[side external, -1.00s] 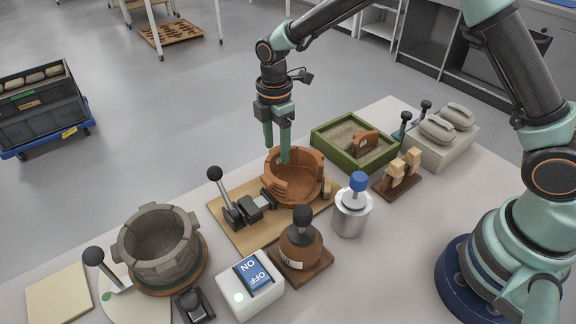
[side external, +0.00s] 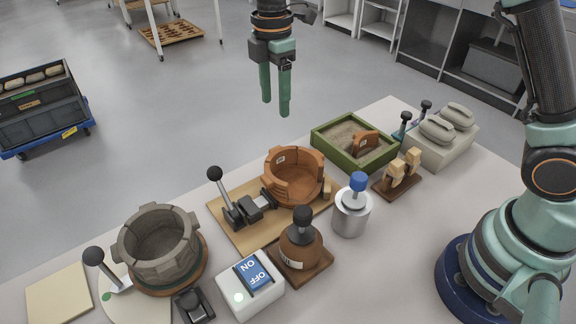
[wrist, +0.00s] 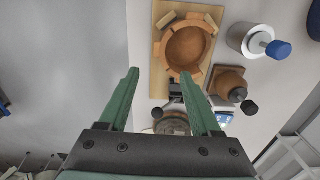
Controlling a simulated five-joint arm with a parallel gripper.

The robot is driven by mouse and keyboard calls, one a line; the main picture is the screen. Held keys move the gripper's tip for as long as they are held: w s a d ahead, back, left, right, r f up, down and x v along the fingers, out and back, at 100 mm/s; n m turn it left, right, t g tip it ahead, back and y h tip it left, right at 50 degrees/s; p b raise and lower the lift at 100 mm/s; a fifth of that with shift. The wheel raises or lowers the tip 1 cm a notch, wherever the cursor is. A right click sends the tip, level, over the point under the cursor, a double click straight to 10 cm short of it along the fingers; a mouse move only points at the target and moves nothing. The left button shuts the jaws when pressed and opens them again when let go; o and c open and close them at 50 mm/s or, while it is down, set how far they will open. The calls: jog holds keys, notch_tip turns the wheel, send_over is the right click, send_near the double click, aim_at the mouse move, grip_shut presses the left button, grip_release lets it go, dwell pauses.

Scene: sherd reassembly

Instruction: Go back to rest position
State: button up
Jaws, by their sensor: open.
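My gripper (side external: 275,108) is open and empty, raised well above the table. Its two green fingers point down and touch nothing. In the wrist view my gripper (wrist: 160,85) also shows with its fingers spread apart. An orange-brown pot built of sherds (side external: 294,178) stands on a wooden board (side external: 236,238) with a black lever clamp (side external: 246,208) at its side. In the side view the gripper is above the pot and a little to its left. A small label shows on the pot's far wall. The pot also shows in the wrist view (wrist: 187,48), beyond the fingertips.
A green sand tray (side external: 325,143) holds one sherd (side external: 365,144). A grey pot (side external: 158,247), a switch box (side external: 250,288), a brown jar (side external: 300,250) and a metal canister with blue knob (side external: 351,214) stand along the near side. The air around the gripper is clear.

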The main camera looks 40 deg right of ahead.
jog(key=s+d+r+m+t, duration=0.3)
jog(key=s+d+r+m, duration=0.5)
jog(key=m, duration=0.1)
jog(key=s+d+f+m+t, duration=0.2)
jog(key=s+d+m, duration=0.3)
jog(key=s+m, duration=0.3)
jog(key=shift+s+d+m+t, duration=0.15)
jog(key=shift+s+m+t, duration=0.15)
jog(key=shift+s, duration=0.3)
